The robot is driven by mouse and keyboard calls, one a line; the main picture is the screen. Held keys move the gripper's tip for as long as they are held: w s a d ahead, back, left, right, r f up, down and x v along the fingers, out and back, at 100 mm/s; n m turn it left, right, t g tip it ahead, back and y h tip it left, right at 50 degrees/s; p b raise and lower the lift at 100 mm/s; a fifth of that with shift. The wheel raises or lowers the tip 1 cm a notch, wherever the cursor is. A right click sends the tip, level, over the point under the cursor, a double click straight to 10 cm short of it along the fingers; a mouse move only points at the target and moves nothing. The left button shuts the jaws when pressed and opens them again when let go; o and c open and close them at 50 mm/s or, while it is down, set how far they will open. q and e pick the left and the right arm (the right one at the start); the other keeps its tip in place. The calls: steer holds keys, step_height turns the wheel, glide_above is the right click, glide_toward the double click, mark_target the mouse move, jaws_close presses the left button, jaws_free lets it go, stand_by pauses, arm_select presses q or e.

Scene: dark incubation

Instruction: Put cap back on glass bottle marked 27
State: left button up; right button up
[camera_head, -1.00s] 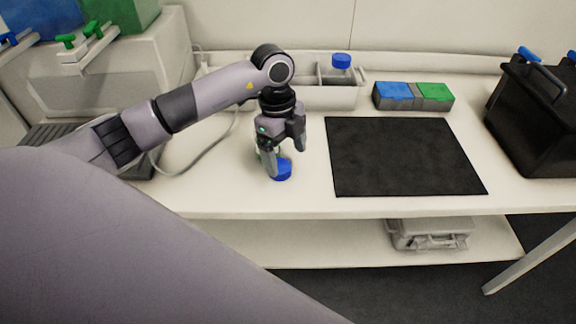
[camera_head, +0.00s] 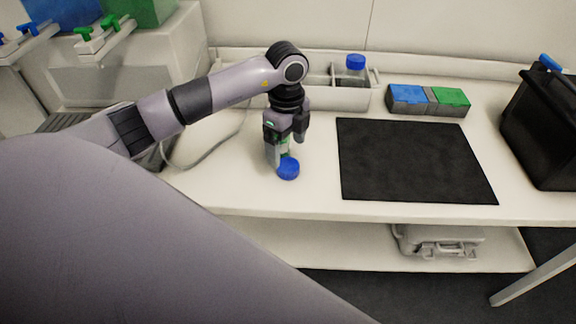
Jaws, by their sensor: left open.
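A round blue cap (camera_head: 288,169) shows at the front of the bench, just below my left gripper's fingers. Something with a green patch (camera_head: 285,145) shows between the fingers, mostly hidden by them; I cannot tell whether it is a bottle joined to the cap. My left gripper (camera_head: 286,153) points down, its jaws open, with the left finger close beside the cap. A glass bottle with a blue cap (camera_head: 355,66) stands upright in the white rack (camera_head: 348,99) at the back. No number is readable on any bottle. My right gripper is out of view.
A black mat (camera_head: 412,162) lies right of the gripper. Behind it is a box with blue and green lids (camera_head: 428,101). A black carrier (camera_head: 545,125) stands at the far right. A grey case (camera_head: 438,241) is on the lower shelf.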

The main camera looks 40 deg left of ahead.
mark_target(287, 164)
arm_select(q)
steer(key=shift+f+p, duration=0.5)
steer(key=shift+f, duration=2.1)
steer(key=shift+c, duration=0.3)
steer(key=c, duration=1.1)
steer(key=shift+o, duration=0.2)
steer(key=shift+r, duration=0.1)
step_height(287, 164, up, 20)
